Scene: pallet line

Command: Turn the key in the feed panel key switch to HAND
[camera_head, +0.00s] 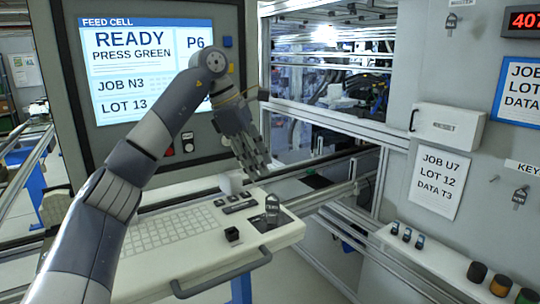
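The feed panel is a grey console with a lit screen (148,62) reading FEED CELL, READY, PRESS GREEN. On its keyboard shelf (210,262) a grey key (272,208) stands upright, apparently in a switch on a small dark plate (262,224). The plate's position marks are too small to read, so I cannot tell which way the key is set. My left gripper (256,172) hangs fingers down just above and behind the key, apart from it in the picture. Its fingers overlap in this view, and nothing is visible between them. My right gripper is not in view.
Small dark buttons (232,203) and a black knob (232,235) sit near the key. A handle (222,275) runs along the shelf front.

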